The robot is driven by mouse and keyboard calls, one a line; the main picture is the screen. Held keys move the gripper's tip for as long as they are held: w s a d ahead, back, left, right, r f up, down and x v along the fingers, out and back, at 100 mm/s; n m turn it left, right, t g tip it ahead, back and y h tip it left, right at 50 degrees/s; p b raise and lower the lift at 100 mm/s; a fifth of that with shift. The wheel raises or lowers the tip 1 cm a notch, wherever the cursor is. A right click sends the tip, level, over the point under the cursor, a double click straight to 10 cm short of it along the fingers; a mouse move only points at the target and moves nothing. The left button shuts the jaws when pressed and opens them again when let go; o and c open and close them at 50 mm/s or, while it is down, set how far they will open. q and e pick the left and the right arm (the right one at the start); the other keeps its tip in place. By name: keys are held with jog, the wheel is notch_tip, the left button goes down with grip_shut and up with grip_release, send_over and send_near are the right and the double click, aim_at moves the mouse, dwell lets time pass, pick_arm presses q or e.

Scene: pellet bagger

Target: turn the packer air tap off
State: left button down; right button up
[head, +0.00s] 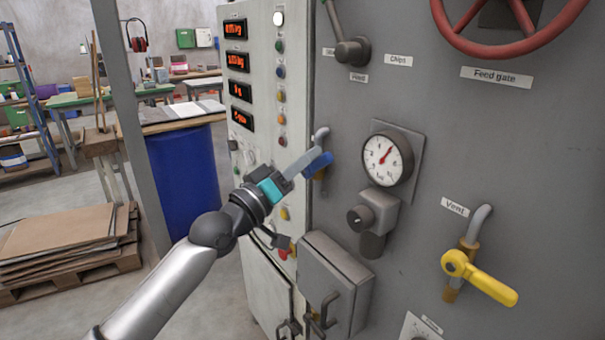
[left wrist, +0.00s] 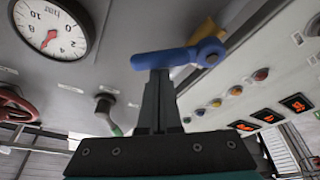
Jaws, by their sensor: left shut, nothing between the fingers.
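A tap with a blue lever handle (head: 319,164) sits on the grey machine face, left of the pressure gauge, on a grey pipe with a brass body. No label for it is readable. In the left wrist view the blue handle (left wrist: 180,56) runs sideways from its pivot on the right. My left gripper (head: 312,154) is shut and empty, with its fingertips right at the handle. In the left wrist view the closed fingertips (left wrist: 158,76) meet the handle's lower edge; I cannot tell whether they touch. My right gripper is out of view.
The gauge (head: 388,157) has a regulator knob (head: 361,218) below it. A yellow Vent tap (head: 480,278) is at the lower right and a red Feed gate wheel (head: 510,42) above. A grey box (head: 334,283) juts out below. The button panel (head: 262,60) stands at the left.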

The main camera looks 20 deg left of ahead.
aim_at(325, 166)
pick_arm(q)
jog(key=m+b, duration=0.1)
jog(key=f+m+h+b, duration=0.1)
jog(key=m+b, duration=0.1)
jog(key=d+f+m+h+b, duration=0.1)
jog(key=m, duration=0.1)
jog(key=shift+s+d, duration=0.1)
jog(key=shift+s, duration=0.2)
jog(key=shift+s+d+f+m+g+h+b, duration=0.1)
jog(key=shift+f+m+g+h+b, duration=0.2)
jog(key=shift+m+b, duration=0.35)
jog(key=shift+s+d+f+m+g+h+b, duration=0.15)
jog(key=shift+m+h+b, duration=0.3)
jog(key=shift+m, duration=0.5)
jog(key=shift+w+d+f+m+g+h+b, duration=0.15)
jog(key=shift+m+g+h+b, duration=0.2)
jog(key=shift+m, duration=0.45)
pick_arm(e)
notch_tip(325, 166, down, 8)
pick_arm(q)
jog(key=shift+s+f, duration=0.1)
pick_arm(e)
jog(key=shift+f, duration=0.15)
